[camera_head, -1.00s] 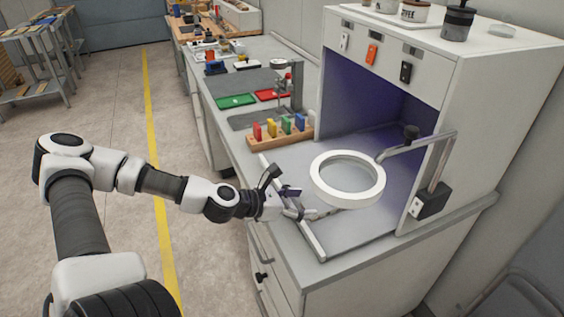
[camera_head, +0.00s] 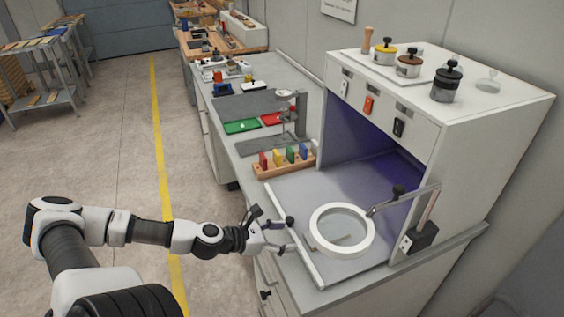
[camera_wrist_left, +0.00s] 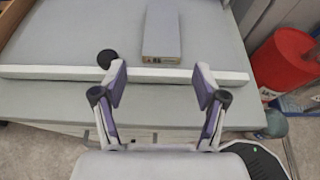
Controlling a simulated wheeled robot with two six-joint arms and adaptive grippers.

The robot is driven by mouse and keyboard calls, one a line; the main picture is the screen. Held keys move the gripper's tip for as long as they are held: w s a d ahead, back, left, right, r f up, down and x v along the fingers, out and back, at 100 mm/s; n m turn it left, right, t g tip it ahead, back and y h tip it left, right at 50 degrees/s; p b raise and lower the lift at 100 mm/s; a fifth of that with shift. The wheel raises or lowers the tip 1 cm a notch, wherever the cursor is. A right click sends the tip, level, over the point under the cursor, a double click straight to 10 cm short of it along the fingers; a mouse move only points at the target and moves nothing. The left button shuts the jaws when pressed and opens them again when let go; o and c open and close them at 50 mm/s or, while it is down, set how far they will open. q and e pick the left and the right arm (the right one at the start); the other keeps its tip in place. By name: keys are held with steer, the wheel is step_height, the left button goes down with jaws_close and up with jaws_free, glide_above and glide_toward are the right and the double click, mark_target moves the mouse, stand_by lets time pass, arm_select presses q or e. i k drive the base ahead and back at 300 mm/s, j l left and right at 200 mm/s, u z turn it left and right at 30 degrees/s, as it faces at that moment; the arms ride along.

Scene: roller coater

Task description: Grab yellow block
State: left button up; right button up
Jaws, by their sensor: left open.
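The yellow block (camera_head: 277,157) stands upright in a wooden rack (camera_head: 286,170) on the bench, between a red block (camera_head: 264,160) and a green block (camera_head: 290,154). A blue block (camera_head: 303,151) stands at the rack's right end. My left gripper (camera_head: 289,235) is open and empty at the bench's front edge, below the rack and apart from it. In the left wrist view my open gripper (camera_wrist_left: 160,84) faces a white rail (camera_wrist_left: 150,75) and a grey block-like object (camera_wrist_left: 162,32). The yellow block is not visible there. My right gripper is not in view.
A ring magnifier (camera_head: 341,231) on an arm hangs right of my gripper, before the open cabinet (camera_head: 440,125). A red bucket (camera_wrist_left: 284,62) stands at the wrist view's right. Floor left of the bench is clear.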

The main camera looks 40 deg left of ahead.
mark_target(277, 157)
steer(key=u, duration=1.45)
